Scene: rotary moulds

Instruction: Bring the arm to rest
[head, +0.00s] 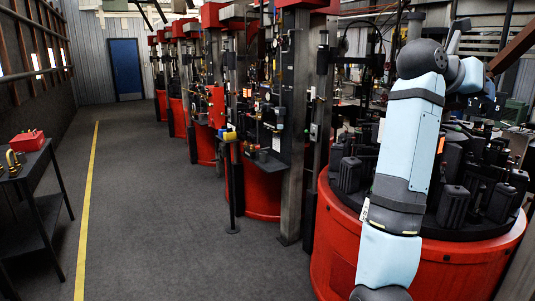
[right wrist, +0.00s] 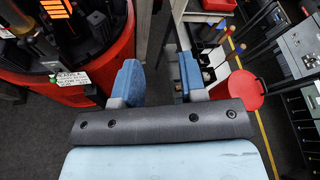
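My right arm (head: 406,165) rises from the bottom of the head view in front of the nearest red rotary mould machine and bends at the top right. In the right wrist view, my right gripper (right wrist: 160,80) has its two blue fingers apart with floor showing between them. Nothing is held between them. In the head view, the gripper end is small and hard to make out among the machinery at the upper right. My left gripper is in neither view.
The red machine (head: 440,262) carries several dark moulds close beside my arm. More red machines line the aisle. The grey floor (head: 180,215) with its yellow line (head: 88,200) is clear. A dark table (head: 38,165) stands left. A red round seat (right wrist: 238,92) shows in the wrist view.

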